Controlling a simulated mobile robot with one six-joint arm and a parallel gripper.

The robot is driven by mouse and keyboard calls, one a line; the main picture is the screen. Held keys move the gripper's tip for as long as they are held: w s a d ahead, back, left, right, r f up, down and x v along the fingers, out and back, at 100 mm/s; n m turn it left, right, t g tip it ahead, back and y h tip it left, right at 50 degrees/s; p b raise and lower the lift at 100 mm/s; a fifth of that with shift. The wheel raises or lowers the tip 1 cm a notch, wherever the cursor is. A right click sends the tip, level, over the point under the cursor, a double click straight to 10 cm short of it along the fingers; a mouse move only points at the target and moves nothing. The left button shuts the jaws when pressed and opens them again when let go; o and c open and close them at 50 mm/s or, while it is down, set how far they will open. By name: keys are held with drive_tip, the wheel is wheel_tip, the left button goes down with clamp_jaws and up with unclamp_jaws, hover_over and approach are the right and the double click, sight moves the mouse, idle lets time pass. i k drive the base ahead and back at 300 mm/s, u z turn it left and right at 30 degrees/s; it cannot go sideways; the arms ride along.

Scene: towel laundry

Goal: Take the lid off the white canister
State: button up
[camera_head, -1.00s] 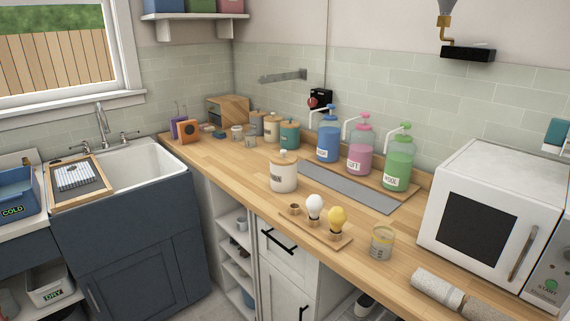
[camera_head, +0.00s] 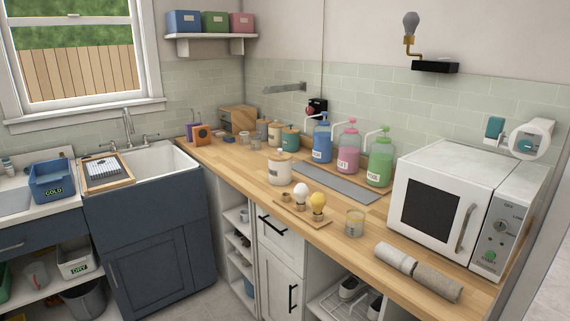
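The white canister (camera_head: 280,173) stands upright on the wooden counter, in the middle of the view. Its wooden lid (camera_head: 280,156) with a small knob is on top. A label shows on its front, too small to read surely. My gripper is not in view.
A board with a white bulb (camera_head: 301,194) and a yellow bulb (camera_head: 318,204) lies just in front. Behind are blue (camera_head: 322,143), pink (camera_head: 348,154) and green (camera_head: 380,164) pump bottles. A teal canister (camera_head: 290,138) stands behind left. The counter (camera_head: 233,162) left of the canister is clear.

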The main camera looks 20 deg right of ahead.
sight(280, 156)
drive_tip(key=k, duration=0.55)
drive_tip(key=u, duration=0.5)
drive_tip(key=i, duration=0.8)
drive_tip(key=u, duration=0.45)
drive_tip(key=i, duration=1.55)
drive_tip(key=z, duration=0.65)
drive_tip(key=i, duration=0.4)
drive_tip(key=z, duration=0.3)
